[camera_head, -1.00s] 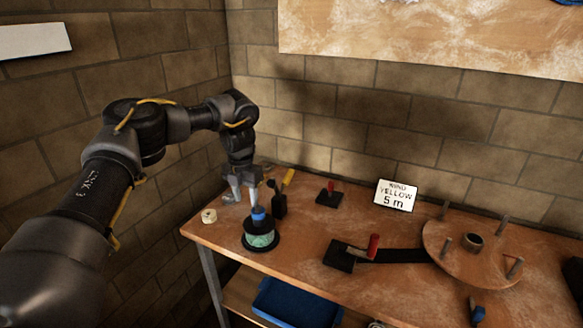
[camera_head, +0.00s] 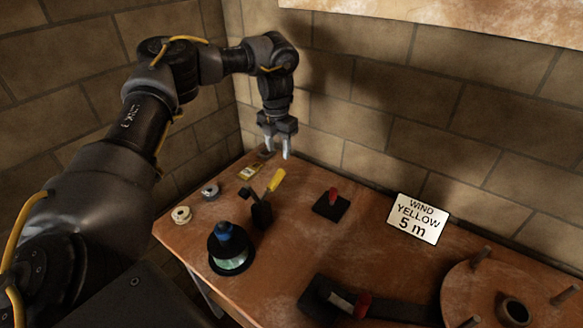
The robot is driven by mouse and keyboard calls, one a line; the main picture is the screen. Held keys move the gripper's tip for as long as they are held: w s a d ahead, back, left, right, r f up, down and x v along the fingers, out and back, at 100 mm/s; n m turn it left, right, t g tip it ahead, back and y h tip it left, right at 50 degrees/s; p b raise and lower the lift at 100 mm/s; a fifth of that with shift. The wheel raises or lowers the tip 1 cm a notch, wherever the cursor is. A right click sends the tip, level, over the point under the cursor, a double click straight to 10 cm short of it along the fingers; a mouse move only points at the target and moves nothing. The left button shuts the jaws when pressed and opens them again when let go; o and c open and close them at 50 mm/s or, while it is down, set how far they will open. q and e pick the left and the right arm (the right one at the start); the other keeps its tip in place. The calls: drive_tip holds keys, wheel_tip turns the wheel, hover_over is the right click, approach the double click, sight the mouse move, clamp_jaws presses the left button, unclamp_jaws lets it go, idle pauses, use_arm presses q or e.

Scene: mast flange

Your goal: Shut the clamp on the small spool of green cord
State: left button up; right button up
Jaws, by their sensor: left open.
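The small spool of green cord (camera_head: 232,263) stands upright near the table's front left, with a black base and a blue knob (camera_head: 224,230) on top. Just behind it to the right is a black clamp block (camera_head: 261,214) with a yellow handle (camera_head: 276,180) slanting up to the right and a dark arm slanting up to the left. I cannot tell whether this clamp touches the cord. My left gripper (camera_head: 277,154) points down in the air above and behind the yellow handle. Its fingers are apart and empty. My right gripper is not in view.
A white roll (camera_head: 181,215), a grey roll (camera_head: 210,191) and a small yellowish box (camera_head: 249,172) lie at the left. Brick walls stand behind.

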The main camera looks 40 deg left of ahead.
sight(277, 176)
use_arm(q)
drive_tip(key=s, duration=0.1)
drive_tip(key=s+f, duration=0.1)
drive_tip(key=s, duration=0.1)
drive_tip(key=shift+s+d+f, duration=0.1)
drive_tip(key=shift+s+f, duration=0.15)
drive_tip(key=f, duration=0.1)
drive_tip(key=w+f, duration=0.1)
drive_tip(key=f, duration=0.1)
drive_tip(key=w+f, duration=0.1)
drive_tip(key=shift+d+f, duration=0.15)
drive_tip(key=f, duration=0.1)
drive_tip(key=f+p, duration=0.1)
drive_tip(key=f, duration=0.1)
drive_tip(key=shift+a+f, duration=0.25)
drive_tip(key=shift+a, duration=0.05)
drive_tip(key=shift+s+f, duration=0.15)
drive_tip(key=shift+s, duration=0.1)
drive_tip(key=shift+w+d+f, duration=0.25)
drive_tip(key=shift+w+f, duration=0.05)
drive_tip(key=shift+f, duration=0.15)
drive_tip(key=shift+s+a+r, duration=0.1)
drive_tip(key=shift+s+a, duration=0.05)
drive_tip(key=c, duration=0.4)
clamp_jaws()
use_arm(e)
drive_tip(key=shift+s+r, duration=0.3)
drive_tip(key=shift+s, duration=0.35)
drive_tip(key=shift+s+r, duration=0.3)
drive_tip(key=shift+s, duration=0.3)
